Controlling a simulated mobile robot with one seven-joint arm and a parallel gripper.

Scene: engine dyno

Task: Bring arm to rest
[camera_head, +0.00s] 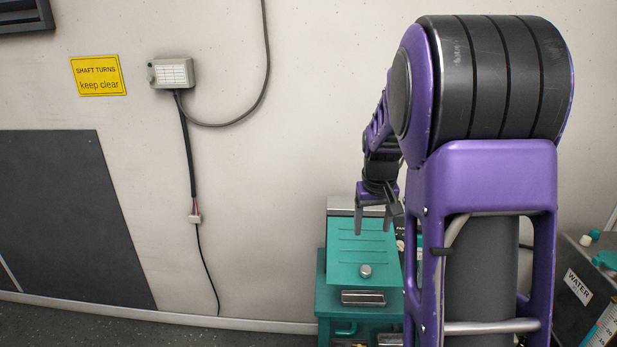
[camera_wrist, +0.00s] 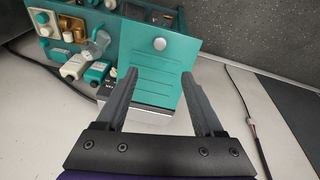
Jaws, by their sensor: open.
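My gripper (camera_head: 374,219) hangs in the head view at the end of my purple and black arm, fingers pointing down. It is in front of the upper part of a teal cabinet (camera_head: 322,300). In the wrist view my gripper (camera_wrist: 158,76) has its two grey fingers well apart, with nothing between them. Beyond the fingertips is the teal ribbed panel (camera_wrist: 150,65) with a round pale knob (camera_wrist: 159,44). The fingers look clear of the panel, though the exact gap cannot be told. My arm hides the cabinet's right side in the head view.
Wall box (camera_head: 172,73) has a hanging cable (camera_head: 188,150). A yellow sign (camera_head: 98,76) is left of it. A dark panel (camera_head: 60,210) covers the lower left wall. A grey container labelled WATER (camera_head: 578,288) stands right. Bottles and small boxes (camera_wrist: 75,65) sit beside the ribbed panel.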

